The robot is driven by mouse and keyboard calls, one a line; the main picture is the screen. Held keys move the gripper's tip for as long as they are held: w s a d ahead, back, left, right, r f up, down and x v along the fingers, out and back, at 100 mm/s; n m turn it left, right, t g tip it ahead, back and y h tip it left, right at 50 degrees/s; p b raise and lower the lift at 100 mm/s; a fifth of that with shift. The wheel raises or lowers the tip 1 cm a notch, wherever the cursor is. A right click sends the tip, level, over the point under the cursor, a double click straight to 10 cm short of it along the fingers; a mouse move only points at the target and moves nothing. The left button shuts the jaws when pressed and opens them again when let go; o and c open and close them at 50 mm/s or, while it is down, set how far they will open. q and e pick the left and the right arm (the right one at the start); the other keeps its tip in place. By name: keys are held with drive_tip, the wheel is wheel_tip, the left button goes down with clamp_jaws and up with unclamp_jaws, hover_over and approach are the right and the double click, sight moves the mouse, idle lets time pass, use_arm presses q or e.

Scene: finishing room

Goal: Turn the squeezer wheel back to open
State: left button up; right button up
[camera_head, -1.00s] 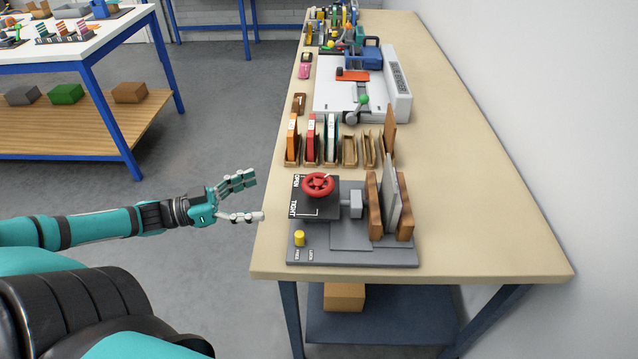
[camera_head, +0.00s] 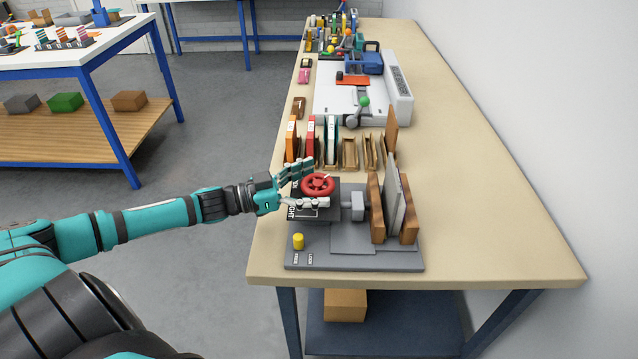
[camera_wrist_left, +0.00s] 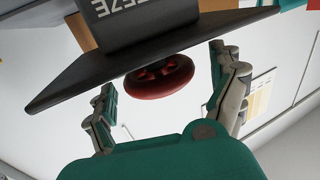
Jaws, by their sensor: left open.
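The red squeezer wheel (camera_head: 318,185) sits on top of the dark housing (camera_head: 322,213) of the squeezer, near the front of the bench. My left gripper (camera_head: 311,186) is open at the wheel, with one finger on the far side and one on the near side. In the left wrist view the wheel (camera_wrist_left: 158,76) shows between the spread fingers of my left gripper (camera_wrist_left: 165,84), beyond their tips or level with them; contact cannot be told. The squeezer's wooden jaws (camera_head: 377,208) hold a grey slab (camera_head: 394,200) upright between them. My right gripper is out of view.
A yellow knob (camera_head: 298,241) stands on the squeezer's grey base plate (camera_head: 350,257). Upright books (camera_head: 310,141) in wooden slots stand just behind the squeezer. A white machine (camera_head: 350,100) is farther back. The bench top (camera_head: 480,220) is clear on the right.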

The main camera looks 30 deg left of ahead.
use_arm(q)
drive_tip(key=shift+w+d, duration=0.5)
drive_tip(key=shift+w, duration=0.05)
drive_tip(key=c, duration=1.2)
